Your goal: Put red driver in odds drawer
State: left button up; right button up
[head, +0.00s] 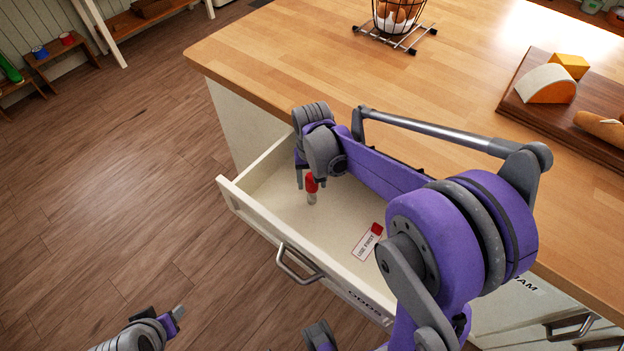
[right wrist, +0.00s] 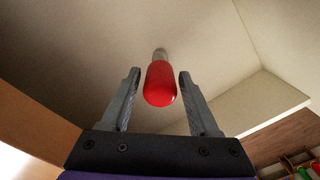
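The odds drawer (head: 240,207) is pulled open from the island, with "ODDS" lettered on its front. My right gripper (head: 308,186) is inside the drawer space, pointing down. The red driver (head: 312,184) is at its fingers, red handle up and pale shaft down. In the right wrist view the driver (right wrist: 160,85) lies between the two fingers (right wrist: 158,88), with a gap on each side. The fingers are open. I cannot tell whether the shaft touches the drawer floor. My left gripper (head: 165,318) is over the floor at bottom left; its fingers are unclear.
A "USE FIRST" card (head: 367,243) with a red part lies in the drawer. The drawer handle (head: 298,265) sticks out in front. On the worktop (head: 300,50) are a wire egg basket (head: 397,22) and a board (head: 540,105) with cheese and bread. The wooden floor at left is clear.

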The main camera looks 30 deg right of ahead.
jog(key=shift+o, duration=0.5)
jog(key=shift+r, duration=0.1)
jog(key=shift+r, duration=0.25)
notch_tip(320, 180, up, 12)
jog(key=p, duration=0.1)
jog(key=shift+f, duration=0.15)
